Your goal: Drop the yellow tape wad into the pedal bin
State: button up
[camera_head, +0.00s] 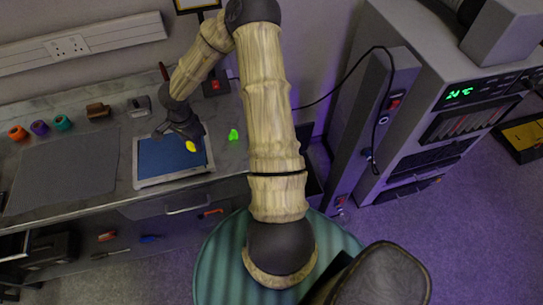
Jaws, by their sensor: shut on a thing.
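The yellow tape wad (190,147) is at the tips of my gripper (188,142), over the blue-surfaced tray (148,181) on the bench. My gripper is shut on the wad. I cannot tell whether the wad touches the tray or hangs just above it. No pedal bin is clearly recognisable. A dark box-like shape (314,188) stands on the floor between the bench and the grey cabinet, partly hidden by my arm. I cannot tell whether it is the bin.
A bright green wad (233,134) lies right of the tray. Orange, purple and teal rolls (63,123) stand at the bench's back left, beside a grey mat (62,168). A grey equipment cabinet (425,120) stands right, with a black cable. Floor at lower right is clear.

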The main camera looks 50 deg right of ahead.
jog(key=w+a+f+n, duration=0.1)
jog(key=a+n, duration=0.1)
jog(key=n, duration=0.2)
jog(key=w+a+f+n, duration=0.1)
jog(key=a+n, duration=0.2)
jog(key=n, duration=0.2)
jog(key=w+a+f+n+b, duration=0.1)
jog(key=a+f+n, duration=0.1)
jog(key=n, duration=0.2)
jog(key=shift+w+a+n, duration=0.1)
jog(key=shift+a+n, duration=0.2)
jog(key=shift+n, duration=0.1)
jog(key=shift+w+a+f+n, duration=0.2)
jog(key=shift+a+n, duration=0.3)
jog(key=shift+n, duration=0.5)
jog(key=shift+a, duration=0.15)
